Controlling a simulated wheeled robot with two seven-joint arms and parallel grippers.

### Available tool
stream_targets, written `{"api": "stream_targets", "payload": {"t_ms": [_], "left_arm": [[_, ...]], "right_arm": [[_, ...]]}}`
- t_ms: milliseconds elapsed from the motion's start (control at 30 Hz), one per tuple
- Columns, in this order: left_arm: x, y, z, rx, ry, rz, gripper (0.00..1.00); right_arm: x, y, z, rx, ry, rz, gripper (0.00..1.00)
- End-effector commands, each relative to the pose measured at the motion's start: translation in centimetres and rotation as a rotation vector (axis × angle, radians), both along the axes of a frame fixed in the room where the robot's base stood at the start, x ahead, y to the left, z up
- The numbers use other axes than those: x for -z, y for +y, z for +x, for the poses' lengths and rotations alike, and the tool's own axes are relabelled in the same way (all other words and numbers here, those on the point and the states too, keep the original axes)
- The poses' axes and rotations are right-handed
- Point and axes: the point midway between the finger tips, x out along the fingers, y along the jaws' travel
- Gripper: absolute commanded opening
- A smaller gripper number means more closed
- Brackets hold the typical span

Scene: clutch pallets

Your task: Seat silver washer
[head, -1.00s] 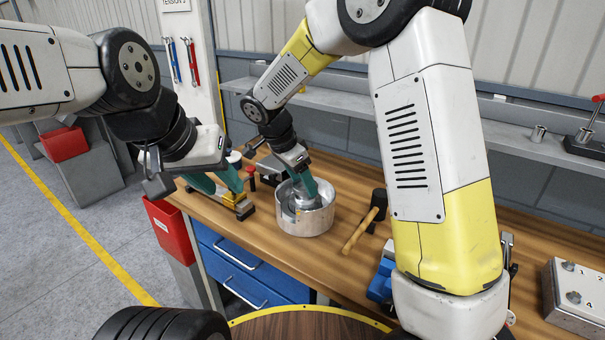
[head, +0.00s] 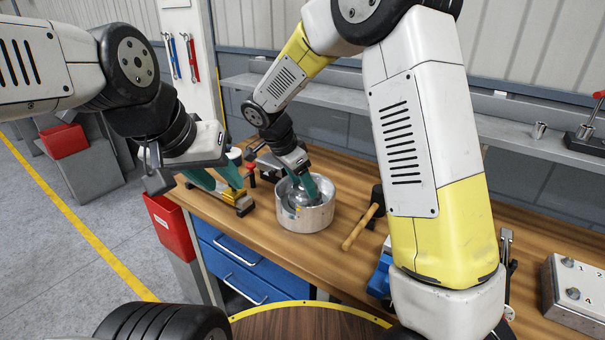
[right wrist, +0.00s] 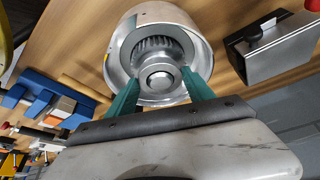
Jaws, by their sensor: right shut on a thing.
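My right gripper (head: 302,188) reaches down into a round silver housing (head: 305,219) on the bench. Its green fingers are shut on a shiny round silver part, which I take as the silver washer (right wrist: 158,79), with a raised hub at its middle. In the right wrist view the washer is inside the rim of the housing (right wrist: 187,22), in front of a toothed ring (right wrist: 156,45). Whether it touches the bottom is hidden. My left gripper (head: 217,182) is open, its green fingers apart, over the bench's left end near a yellow and dark fixture (head: 241,202).
A wooden-handled mallet (head: 362,228) lies right of the housing. A blue vise-like tool (head: 380,276) is partly behind my right arm. A grey box with knobs (head: 575,295) stands far right. A red bin (head: 171,228) hangs at the bench's left end. Bench wood in front of the housing is clear.

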Motion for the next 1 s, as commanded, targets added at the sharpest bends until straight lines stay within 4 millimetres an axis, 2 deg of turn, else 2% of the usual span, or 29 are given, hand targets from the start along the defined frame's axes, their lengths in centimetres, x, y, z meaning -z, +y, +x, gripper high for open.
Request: {"api": "stream_targets", "payload": {"t_ms": [167, 200, 300, 533, 600, 867, 1000], "left_arm": [[0.00, 0.00, 0.00, 0.000, 0.000, 0.000, 0.36], [0.00, 0.00, 0.00, 0.000, 0.000, 0.000, 0.36], [0.00, 0.00, 0.00, 0.000, 0.000, 0.000, 0.36], [0.00, 0.00, 0.00, 0.000, 0.000, 0.000, 0.36], [0.00, 0.00, 0.00, 0.000, 0.000, 0.000, 0.36], [0.00, 0.00, 0.00, 0.000, 0.000, 0.000, 0.36], [0.00, 0.00, 0.00, 0.000, 0.000, 0.000, 0.36]], "right_arm": [[-0.04, 0.00, 0.01, 0.000, 0.000, 0.000, 0.07], [-0.04, 0.00, 0.01, 0.000, 0.000, 0.000, 0.67], [-0.04, 0.00, 0.01, 0.000, 0.000, 0.000, 0.86], [-0.02, 0.00, 0.00, 0.000, 0.000, 0.000, 0.86], [0.02, -0.01, -0.02, 0.000, 0.001, -0.001, 1.00], [-0.09, -0.01, 0.00, 0.000, 0.000, 0.000, 1.00], [-0.84, 0.00, 0.01, 0.000, 0.000, 0.000, 1.00]]}}
